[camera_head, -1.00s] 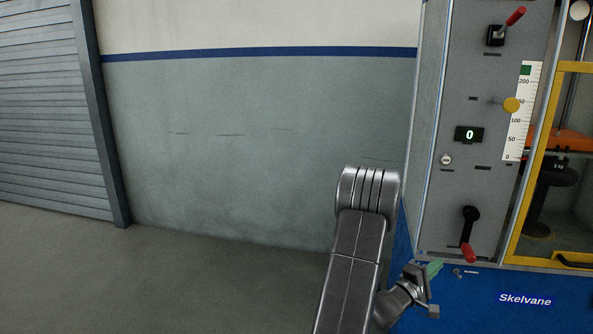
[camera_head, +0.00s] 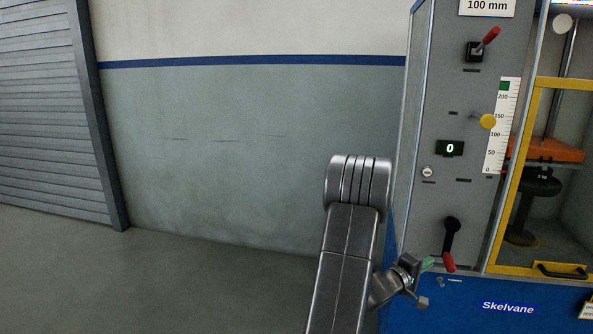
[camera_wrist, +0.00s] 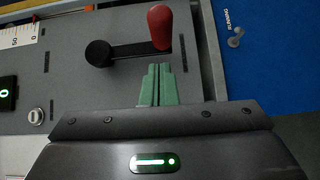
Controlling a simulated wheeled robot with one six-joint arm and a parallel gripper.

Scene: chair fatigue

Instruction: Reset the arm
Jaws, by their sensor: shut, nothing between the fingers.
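My gripper (camera_head: 428,264) is in front of the left edge of the machine's grey panel (camera_head: 484,195) in the head view. Its green fingers (camera_wrist: 158,85) are shut together and empty in the wrist view. Their tips point at the red grip (camera_wrist: 159,28) of a black lever (camera_wrist: 130,50), with a small gap seen between tips and grip. In the head view this lever hangs down from its pivot (camera_head: 453,223), its red grip (camera_head: 448,262) at the low end, just right of the fingertips. Whether they touch cannot be told.
The panel also carries an upper red-handled switch (camera_head: 482,46), a yellow knob (camera_head: 488,121) by a scale, a display (camera_head: 450,148) reading 0 and a key lock (camera_head: 427,172). A yellow-framed guard (camera_head: 507,190) stands to the right. Floor (camera_head: 200,285) at left is clear.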

